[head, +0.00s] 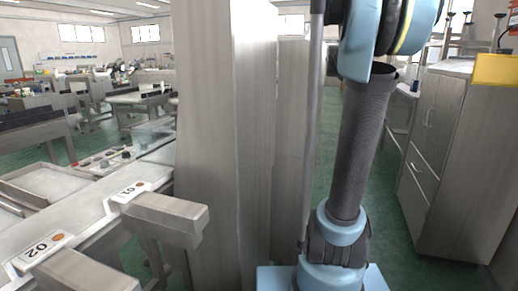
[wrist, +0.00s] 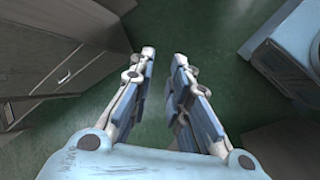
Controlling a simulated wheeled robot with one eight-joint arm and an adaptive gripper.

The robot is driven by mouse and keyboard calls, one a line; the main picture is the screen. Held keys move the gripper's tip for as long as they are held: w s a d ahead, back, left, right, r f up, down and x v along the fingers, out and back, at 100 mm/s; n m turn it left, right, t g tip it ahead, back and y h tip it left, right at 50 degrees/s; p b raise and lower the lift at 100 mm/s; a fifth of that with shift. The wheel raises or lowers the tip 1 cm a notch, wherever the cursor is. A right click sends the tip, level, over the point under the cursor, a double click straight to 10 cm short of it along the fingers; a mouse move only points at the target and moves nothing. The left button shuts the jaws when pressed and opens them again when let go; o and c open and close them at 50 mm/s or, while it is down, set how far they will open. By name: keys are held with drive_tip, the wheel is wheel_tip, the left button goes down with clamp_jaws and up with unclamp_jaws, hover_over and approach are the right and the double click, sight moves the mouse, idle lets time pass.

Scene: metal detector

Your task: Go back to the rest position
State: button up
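My gripper (wrist: 164,62) shows in the wrist view, pointing down toward the green floor (wrist: 190,25). Its two fingers stand apart with a clear gap between the tips, and only floor shows between them. It holds nothing. In the head view my blue and dark grey arm rises on the right side, and the gripper itself is out of that picture.
A wooden-grey column (head: 236,140) stands close in front. At the left are a counter with labels 01 (head: 131,192) and 02 (head: 41,246) and trays (head: 60,182). A cabinet (head: 450,160) stands at the right. Green floor lies between the column and cabinet.

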drive_tip(key=s+a+f+m+t+y, duration=0.2)
drive_tip(key=s+a+f+y, duration=0.1)
drive_tip(key=s+a+f, duration=0.6)
drive_tip(key=s+a+f+m+t+y, duration=0.1)
drive_tip(key=s+a+f+m+y, duration=0.2)
drive_tip(key=s+a+f, duration=0.7)
drive_tip(key=a+f+y, duration=0.1)
drive_tip(key=a+f, duration=0.3)
drive_tip(key=f, duration=0.3)
drive_tip(key=shift+a+f+t, duration=0.25)
drive_tip(key=shift+f+t, duration=0.15)
drive_tip(key=shift+s, duration=0.1)
